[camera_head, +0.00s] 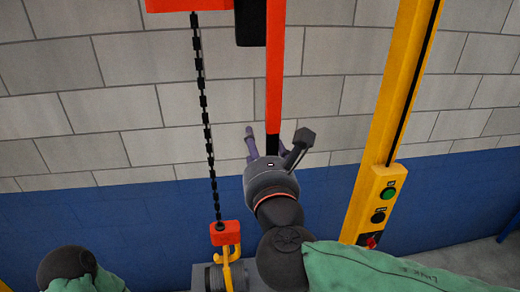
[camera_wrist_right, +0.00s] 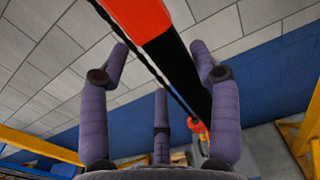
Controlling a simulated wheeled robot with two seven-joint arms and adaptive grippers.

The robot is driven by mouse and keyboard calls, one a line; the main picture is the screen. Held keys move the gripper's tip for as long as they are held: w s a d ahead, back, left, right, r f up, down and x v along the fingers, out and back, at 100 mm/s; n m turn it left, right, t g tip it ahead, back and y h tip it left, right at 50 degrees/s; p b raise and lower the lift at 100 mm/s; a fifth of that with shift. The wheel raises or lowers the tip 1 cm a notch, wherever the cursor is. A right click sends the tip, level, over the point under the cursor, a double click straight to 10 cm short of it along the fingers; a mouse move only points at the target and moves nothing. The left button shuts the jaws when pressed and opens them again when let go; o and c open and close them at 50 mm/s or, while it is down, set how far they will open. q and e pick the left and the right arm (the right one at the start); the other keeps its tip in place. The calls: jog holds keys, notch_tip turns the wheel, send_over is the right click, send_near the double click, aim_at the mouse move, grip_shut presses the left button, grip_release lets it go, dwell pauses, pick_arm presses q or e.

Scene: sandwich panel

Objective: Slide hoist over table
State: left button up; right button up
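The hoist's red body (camera_head: 190,4) is at the top edge of the head view. A black chain (camera_head: 204,110) hangs from it to a red hook block (camera_head: 226,234) with a yellow hook. A red bar (camera_head: 275,65) with a black lower end (camera_head: 272,144) hangs right of the chain. My right gripper (camera_head: 276,140) is at this black end, its fingers spread. In the right wrist view, the bar's black part (camera_wrist_right: 182,70) passes between the open purple fingers, with visible gaps. The hook block (camera_wrist_right: 197,132) shows beyond. My left gripper is out of view, and I cannot make out the table clearly.
A yellow post (camera_head: 400,90) stands right of my right gripper, carrying a yellow control box (camera_head: 375,203) with green, black and red controls. A grey object (camera_head: 208,277) is below the hook. A grey-and-blue block wall (camera_head: 130,110) is behind.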

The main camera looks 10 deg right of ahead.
jog(key=shift+a, duration=0.1)
dwell(0.7)
jog(key=s, duration=1.2)
jog(key=shift+a, duration=0.15)
jog(key=shift+a, duration=0.1)
